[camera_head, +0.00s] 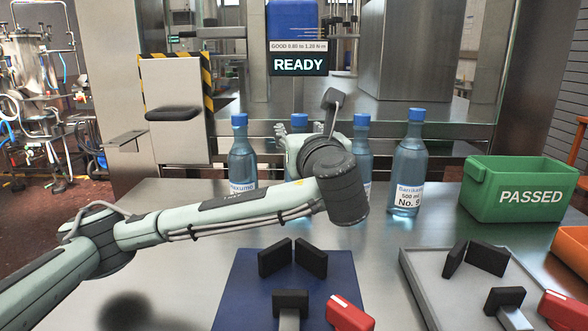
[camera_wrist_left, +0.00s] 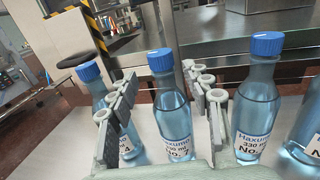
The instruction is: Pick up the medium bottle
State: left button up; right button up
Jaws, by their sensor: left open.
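Several blue-capped clear blue bottles stand in a row on the steel table. The leftmost bottle (camera_head: 241,165) and the third bottle (camera_head: 362,148) flank my left gripper (camera_head: 302,130); the tall right bottle (camera_head: 408,170) reads 500 ml, No. 9. My left arm mostly hides the second bottle (camera_head: 299,119). In the left wrist view, my open left gripper (camera_wrist_left: 166,100) has a finger on each side of this bottle (camera_wrist_left: 172,112), labelled 330 ml No. 7. The bottle to its right (camera_wrist_left: 255,115) also reads 330 ml. Which bottle is medium, I cannot tell. My right gripper is not in view.
A green PASSED bin (camera_head: 520,188) stands at the right, with an orange bin (camera_head: 571,245) in front of it. A blue plate (camera_head: 240,290) and a grey tray (camera_head: 432,290) at the front carry black pads and red parts. A READY display (camera_head: 299,64) hangs behind the bottles.

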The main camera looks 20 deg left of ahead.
pick_arm(q)
jog(key=shift+w+a, duration=0.15)
jog(key=shift+w, duration=0.1)
jog(key=shift+w+a+r, duration=0.1)
jog(key=shift+w+a, duration=0.1)
jog(key=shift+w, duration=0.1)
jog(key=p+x, duration=0.1)
jog(key=x, duration=0.4)
jog(key=shift+w+d, duration=0.1)
jog(key=shift+w, duration=0.15)
jog(key=shift+w+a, duration=0.25)
jog(key=shift+w, duration=0.25)
grip_shut()
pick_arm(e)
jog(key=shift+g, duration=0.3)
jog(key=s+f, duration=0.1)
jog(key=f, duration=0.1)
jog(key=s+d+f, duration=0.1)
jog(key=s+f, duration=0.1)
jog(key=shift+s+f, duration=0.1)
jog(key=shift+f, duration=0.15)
